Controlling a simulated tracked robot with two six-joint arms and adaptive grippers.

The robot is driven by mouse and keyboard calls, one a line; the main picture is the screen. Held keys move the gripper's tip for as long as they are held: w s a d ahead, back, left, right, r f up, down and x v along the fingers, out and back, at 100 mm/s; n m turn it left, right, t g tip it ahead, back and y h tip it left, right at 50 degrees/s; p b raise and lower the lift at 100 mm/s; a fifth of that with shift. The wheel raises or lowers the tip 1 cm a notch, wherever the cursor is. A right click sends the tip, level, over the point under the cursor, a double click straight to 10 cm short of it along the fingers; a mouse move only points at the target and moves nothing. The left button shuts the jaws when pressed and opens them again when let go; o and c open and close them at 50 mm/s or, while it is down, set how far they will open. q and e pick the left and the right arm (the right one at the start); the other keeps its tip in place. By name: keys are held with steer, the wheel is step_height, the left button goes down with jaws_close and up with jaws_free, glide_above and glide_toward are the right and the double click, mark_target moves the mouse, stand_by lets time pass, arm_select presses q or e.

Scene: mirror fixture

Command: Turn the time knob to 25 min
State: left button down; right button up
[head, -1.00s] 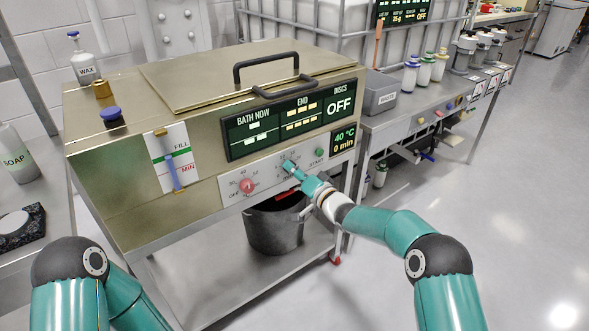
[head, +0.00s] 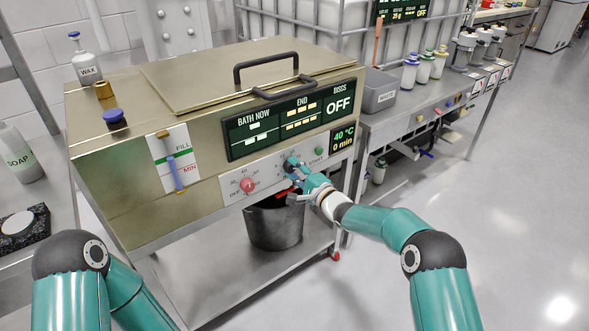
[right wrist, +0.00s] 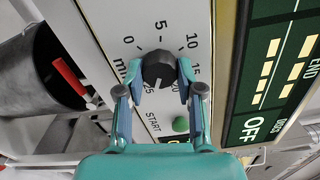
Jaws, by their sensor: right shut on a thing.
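The time knob (right wrist: 158,68) is black and sits on the pale dial panel, with numbers around it. In the right wrist view a pale line on it points down, toward the side of the partly covered 25. My right gripper (right wrist: 157,82) has one finger on each side of the knob and is shut on it. The small display (head: 343,140) reads 40 °C and 0 min. My left gripper is out of view.
A red temperature knob (head: 247,185) lies left of the time knob, and a green START button (head: 319,151) to its right. A dark bucket (head: 275,226) stands on the shelf below. A brushed metal lid with black handle (head: 266,68) tops the bath.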

steer(key=shift+s+f+m, duration=0.1)
steer(key=shift+f+m, duration=0.35)
steer(key=shift+m, duration=0.15)
steer(key=o, duration=1)
steer(key=shift+o, duration=0.7)
steer(key=shift+r, duration=0.2)
steer(key=shift+r, duration=0.1)
steer(key=v, duration=1.2)
